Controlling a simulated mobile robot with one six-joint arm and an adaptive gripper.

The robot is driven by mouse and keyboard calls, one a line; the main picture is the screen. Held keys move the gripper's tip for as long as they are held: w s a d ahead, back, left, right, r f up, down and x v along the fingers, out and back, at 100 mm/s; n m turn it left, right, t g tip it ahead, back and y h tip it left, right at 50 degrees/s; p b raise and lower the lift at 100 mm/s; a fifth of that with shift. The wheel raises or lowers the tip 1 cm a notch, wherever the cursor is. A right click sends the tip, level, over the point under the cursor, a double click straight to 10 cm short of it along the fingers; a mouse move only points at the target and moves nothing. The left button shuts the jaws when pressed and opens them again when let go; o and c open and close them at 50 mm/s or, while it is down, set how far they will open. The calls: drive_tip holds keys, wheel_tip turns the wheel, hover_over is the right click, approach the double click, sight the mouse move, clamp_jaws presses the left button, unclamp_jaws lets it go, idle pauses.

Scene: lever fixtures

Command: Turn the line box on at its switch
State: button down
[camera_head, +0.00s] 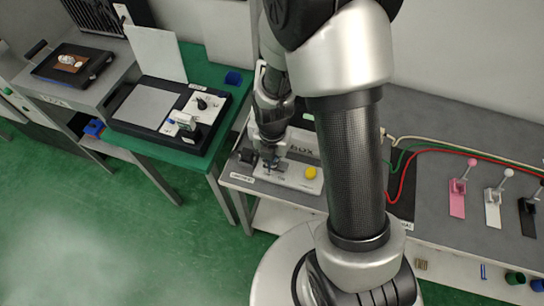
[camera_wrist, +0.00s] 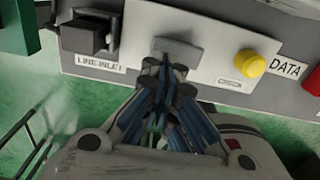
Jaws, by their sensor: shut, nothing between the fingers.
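The line box (camera_head: 300,180) is a white box with a yellow knob (camera_head: 310,173) at its right end, standing on the grey bench under my arm. In the wrist view its pale face (camera_wrist: 215,55) shows the same yellow knob (camera_wrist: 249,62). A small grey part (camera_wrist: 178,48), which looks like the switch, sits on this face left of the knob. My gripper (camera_wrist: 165,68) is shut and empty, with its fingertips just in front of the lower edge of the grey part. Contact cannot be told, and the fingertips hide some of it. The gripper (camera_head: 270,162) also shows above the box in the head view.
A black block (camera_wrist: 88,36) stands left of the face, above a "LINE INLET" label (camera_wrist: 101,63). A "DATA" label (camera_wrist: 287,67) is to the right. Pink (camera_head: 457,197), white (camera_head: 493,208) and black (camera_head: 528,215) levers and cables are farther right on the bench.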

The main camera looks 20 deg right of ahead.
drive_tip(key=shift+f, duration=0.25)
drive_tip(key=shift+w+a+f+b, duration=0.1)
drive_tip(key=shift+a+f+b, duration=0.05)
drive_tip(key=shift+f+b, duration=0.3)
